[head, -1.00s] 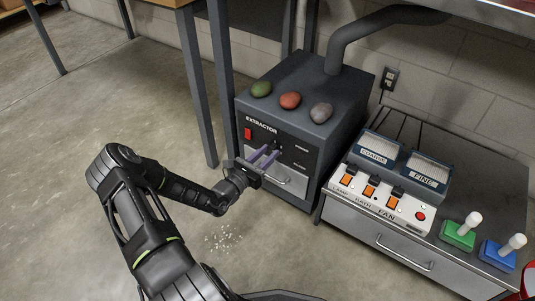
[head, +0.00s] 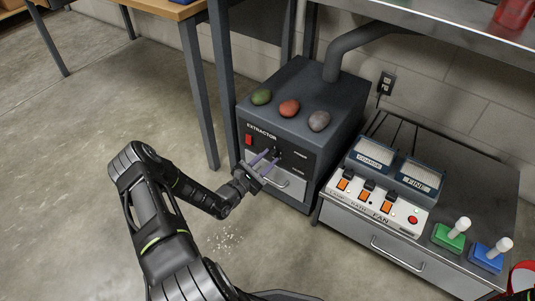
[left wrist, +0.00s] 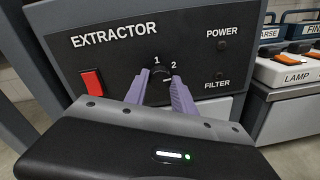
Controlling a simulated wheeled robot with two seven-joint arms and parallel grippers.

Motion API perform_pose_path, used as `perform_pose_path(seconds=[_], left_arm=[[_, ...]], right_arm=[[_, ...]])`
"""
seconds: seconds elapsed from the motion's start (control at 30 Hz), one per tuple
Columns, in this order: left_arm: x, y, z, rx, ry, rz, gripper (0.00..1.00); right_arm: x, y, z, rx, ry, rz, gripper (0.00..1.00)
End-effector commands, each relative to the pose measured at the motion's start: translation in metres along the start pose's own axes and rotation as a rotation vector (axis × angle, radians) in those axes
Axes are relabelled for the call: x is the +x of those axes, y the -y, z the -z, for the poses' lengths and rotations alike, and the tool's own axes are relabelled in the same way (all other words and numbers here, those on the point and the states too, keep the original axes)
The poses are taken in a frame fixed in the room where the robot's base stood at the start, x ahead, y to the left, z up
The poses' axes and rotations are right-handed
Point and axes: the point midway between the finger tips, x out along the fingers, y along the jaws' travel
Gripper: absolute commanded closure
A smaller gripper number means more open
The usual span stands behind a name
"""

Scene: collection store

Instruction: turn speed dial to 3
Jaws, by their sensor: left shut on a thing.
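The extractor (head: 303,140) is a dark grey box on the floor against the wall. Its front carries a dark round speed dial (left wrist: 160,88), seen in the left wrist view with the figures 1 and 2 above it. The figure 3 is not visible, and the dial's pointer cannot be read. My left gripper (head: 274,156) reaches the front panel from the left. Its two purple fingers (left wrist: 161,86) stand on either side of the dial and are shut on it. The fingers hide part of the dial's rim. My right gripper is not in view.
A red switch (left wrist: 92,82) sits left of the dial, with POWER and FILTER lamps to the right. Three stones, including a red one (head: 289,109), lie on top. A cabinet (head: 375,240) with a switch box (head: 375,207) stands right. Open floor lies left.

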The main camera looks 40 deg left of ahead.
Motion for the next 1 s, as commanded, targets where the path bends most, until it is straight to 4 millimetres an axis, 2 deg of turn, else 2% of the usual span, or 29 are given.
perform_pose_path(seconds=[0.03,0.4,0.7,1.0], left_arm=[[0.0,0.0,-0.005,0.041,-0.002,0.003,1.0],[0.0,0.001,-0.004,0.379,-0.021,0.001,1.0],[0.0,0.002,-0.002,0.554,-0.033,-0.001,1.0],[0.0,0.002,-0.001,0.608,-0.035,-0.001,1.0]], right_arm=[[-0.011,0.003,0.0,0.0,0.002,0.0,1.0],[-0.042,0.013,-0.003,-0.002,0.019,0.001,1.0],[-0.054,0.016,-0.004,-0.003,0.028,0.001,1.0],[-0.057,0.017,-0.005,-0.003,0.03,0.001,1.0]])
